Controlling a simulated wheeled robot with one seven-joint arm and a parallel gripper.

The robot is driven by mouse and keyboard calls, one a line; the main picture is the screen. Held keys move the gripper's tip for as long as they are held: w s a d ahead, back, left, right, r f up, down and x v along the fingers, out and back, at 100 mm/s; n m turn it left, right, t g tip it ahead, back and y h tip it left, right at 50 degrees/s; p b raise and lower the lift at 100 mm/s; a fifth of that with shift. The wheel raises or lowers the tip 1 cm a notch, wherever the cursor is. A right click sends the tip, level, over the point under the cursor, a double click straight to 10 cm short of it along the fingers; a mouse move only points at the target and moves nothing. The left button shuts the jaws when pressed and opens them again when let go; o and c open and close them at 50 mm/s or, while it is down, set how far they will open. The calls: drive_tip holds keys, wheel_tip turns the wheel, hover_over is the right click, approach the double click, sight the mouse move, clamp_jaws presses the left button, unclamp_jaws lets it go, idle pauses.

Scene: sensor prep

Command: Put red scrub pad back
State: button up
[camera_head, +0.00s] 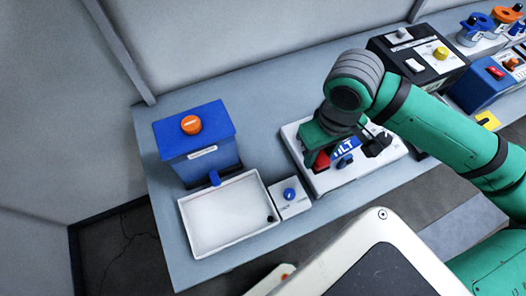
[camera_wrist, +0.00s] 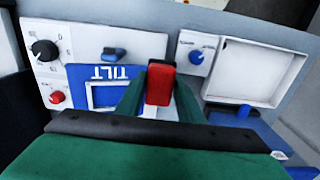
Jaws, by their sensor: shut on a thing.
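The red scrub pad (camera_wrist: 160,84) is a small red block held upright between the two green fingers of my gripper (camera_wrist: 159,98) in the wrist view. In the head view the pad's red side (camera_head: 321,162) shows under my gripper (camera_head: 325,150), over the left part of the white panel marked TILT (camera_head: 337,182). My gripper is shut on the pad. Whether the pad touches the panel cannot be told. The fingers hide part of the panel.
Left of the panel are a small white box with a blue knob (camera_head: 290,195), an empty white tray (camera_head: 215,232) and a blue box with an orange knob (camera_head: 197,143). A black control box (camera_head: 428,62) stands behind right. Bare grey bench (camera_head: 264,115) lies behind the panel.

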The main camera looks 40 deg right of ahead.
approach(268, 162)
drive_tip(key=s+d+r, duration=0.2)
drive_tip(key=s, duration=0.2)
drive_tip(key=w+f, duration=0.1)
drive_tip(key=w+a+f, duration=0.1)
drive_tip(key=f, duration=0.1)
drive_tip(key=shift+w+a+f, duration=0.15)
drive_tip(key=shift+w+f, duration=0.05)
drive_tip(key=shift+w, duration=0.15)
drive_tip(key=shift+w+a+f, duration=0.2)
drive_tip(key=shift+w+f, duration=0.2)
drive_tip(key=shift+f, duration=0.15)
drive_tip(key=shift+w+a+f, duration=0.1)
drive_tip(key=shift+w+f, duration=0.1)
drive_tip(key=shift+f, duration=1.6)
drive_tip(key=shift+f, duration=0.15)
drive_tip(key=o, duration=1)
drive_tip(key=shift+w, duration=0.15)
wheel_tip(268, 162, up, 12)
